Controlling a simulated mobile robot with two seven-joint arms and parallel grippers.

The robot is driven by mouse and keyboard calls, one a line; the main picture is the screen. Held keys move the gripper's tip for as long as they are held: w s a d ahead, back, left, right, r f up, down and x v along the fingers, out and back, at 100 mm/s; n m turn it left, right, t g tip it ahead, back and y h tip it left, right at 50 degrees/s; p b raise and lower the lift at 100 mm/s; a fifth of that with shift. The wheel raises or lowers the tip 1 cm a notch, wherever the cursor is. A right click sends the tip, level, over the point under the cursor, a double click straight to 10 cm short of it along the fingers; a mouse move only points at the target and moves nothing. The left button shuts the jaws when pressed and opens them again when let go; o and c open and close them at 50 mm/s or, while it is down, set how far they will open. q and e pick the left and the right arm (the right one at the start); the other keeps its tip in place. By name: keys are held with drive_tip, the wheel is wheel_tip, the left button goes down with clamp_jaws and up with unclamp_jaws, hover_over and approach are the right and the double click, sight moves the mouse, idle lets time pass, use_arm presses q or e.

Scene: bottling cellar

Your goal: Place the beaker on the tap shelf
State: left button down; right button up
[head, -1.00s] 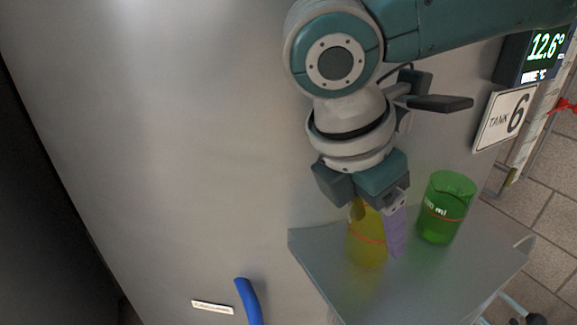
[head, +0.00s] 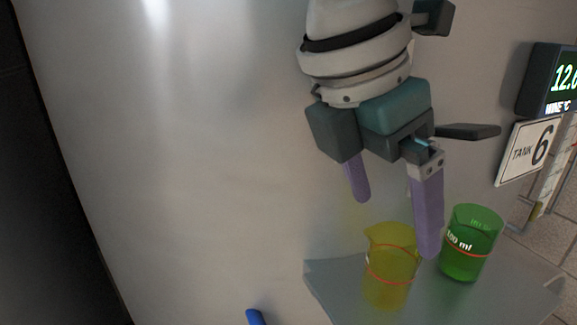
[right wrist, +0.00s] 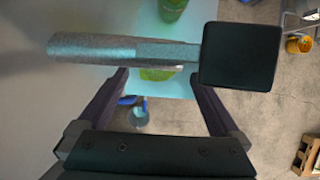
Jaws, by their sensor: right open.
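A yellow see-through beaker (head: 390,285) with a red line stands upright on the grey tap shelf (head: 335,275), which juts from the steel tank wall. A green beaker (head: 468,250) marked 100 ml stands to its right on the same shelf. My right gripper (head: 395,228) is open and empty, its two purple fingers pointing down above the yellow beaker. In the right wrist view the yellow beaker (right wrist: 158,74) shows between the fingers, partly hidden by a grey bar, with the green beaker (right wrist: 173,8) beyond. My left gripper is not in view.
The tank wall (head: 200,150) rises close behind the shelf. A Tank 6 sign (head: 530,150) and a temperature display (head: 552,80) are at the right. A blue handle (head: 256,317) is at the bottom. A wooden pallet (right wrist: 308,158) lies on the floor.

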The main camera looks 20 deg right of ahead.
drive_tip(key=shift+v, duration=2.35)
